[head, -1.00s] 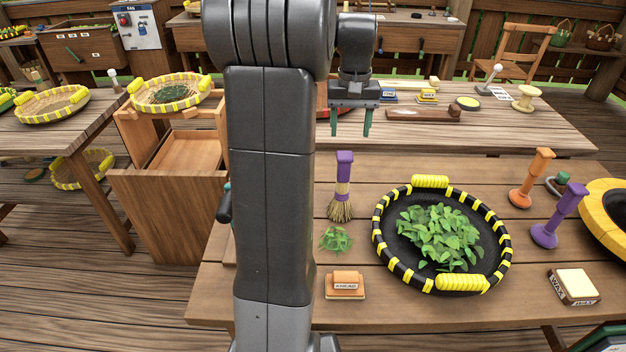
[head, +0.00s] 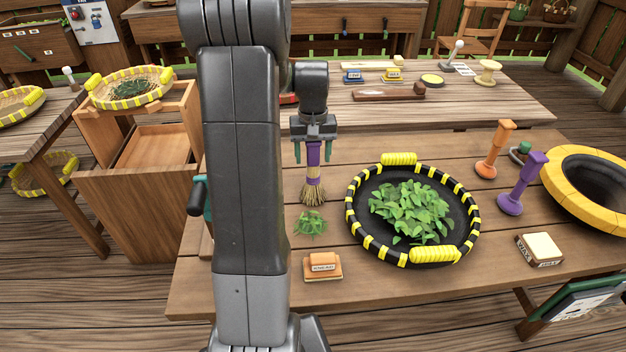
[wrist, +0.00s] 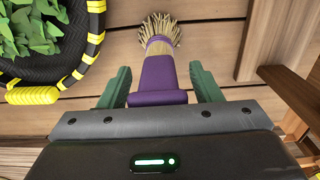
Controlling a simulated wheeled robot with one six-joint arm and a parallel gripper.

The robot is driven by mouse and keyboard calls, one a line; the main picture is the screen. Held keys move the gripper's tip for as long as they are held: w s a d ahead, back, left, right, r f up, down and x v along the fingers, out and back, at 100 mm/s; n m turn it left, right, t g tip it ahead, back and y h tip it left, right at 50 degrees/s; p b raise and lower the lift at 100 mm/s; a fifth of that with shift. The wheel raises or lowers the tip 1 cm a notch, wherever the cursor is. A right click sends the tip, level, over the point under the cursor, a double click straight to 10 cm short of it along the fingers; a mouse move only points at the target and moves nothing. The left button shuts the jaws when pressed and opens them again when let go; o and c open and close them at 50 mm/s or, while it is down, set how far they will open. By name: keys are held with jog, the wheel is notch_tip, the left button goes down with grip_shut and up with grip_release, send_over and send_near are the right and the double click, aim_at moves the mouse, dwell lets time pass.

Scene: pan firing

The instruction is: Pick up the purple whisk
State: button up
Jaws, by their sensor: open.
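In the wrist view a gap shows between each finger of the gripper (wrist: 160,85) and the handle.
A black pan with yellow trim (head: 352,222) holds green leaves, right of the whisk. A small green tuft (head: 310,224) and an orange block (head: 323,266) lie in front of it. Orange (head: 494,150) and purple (head: 521,185) handled tools stand farther right. A wooden stand (head: 120,205) is at left.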

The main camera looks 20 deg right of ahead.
jog(key=shift+f, duration=0.3)
grip_shut()
jog(key=shift+r, duration=0.1)
notch_tip(320, 180, up, 10)
jog(key=shift+f, duration=0.1)
dwell(0.3)
jog(key=c, duration=0.7)
grip_release()
grip_shut()
jog(key=shift+a, duration=0.1)
